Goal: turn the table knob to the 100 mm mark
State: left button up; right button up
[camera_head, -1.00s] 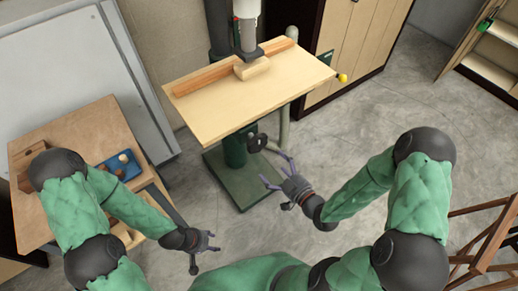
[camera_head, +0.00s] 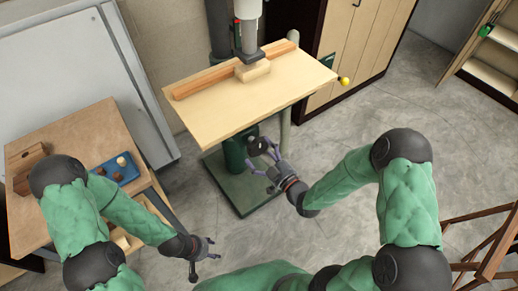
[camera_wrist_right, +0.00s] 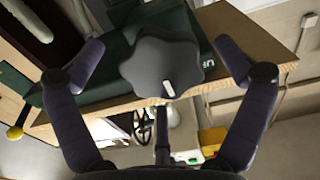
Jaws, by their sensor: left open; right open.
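The table knob (camera_head: 257,146) is a dark lobed knob below the front edge of the drill-press table (camera_head: 215,124). In the right wrist view the knob (camera_wrist_right: 161,64) is close, with a white mark on its face, between the open fingers and apart from both. My right gripper (camera_head: 264,162) is open and empty just in front of the knob; its fingers also show in the right wrist view (camera_wrist_right: 163,55). My left gripper (camera_head: 205,260) is open and empty, low at the left, far from the knob. I cannot make out a 100 mm mark.
A wooden fence (camera_head: 190,86) and a wood block (camera_head: 253,71) lie on the table under the drill head. A workbench (camera_head: 82,135) with a blue tray (camera_head: 116,172) stands at the left. A yellow knob (camera_head: 344,81) is at the table's right edge.

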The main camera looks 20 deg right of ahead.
jog(key=shift+x, duration=1.05)
jog(key=c, duration=1)
jog(key=shift+s+a+f+m, duration=0.1)
jog(key=shift+f+m, duration=0.05)
jog(key=shift+m, duration=0.25)
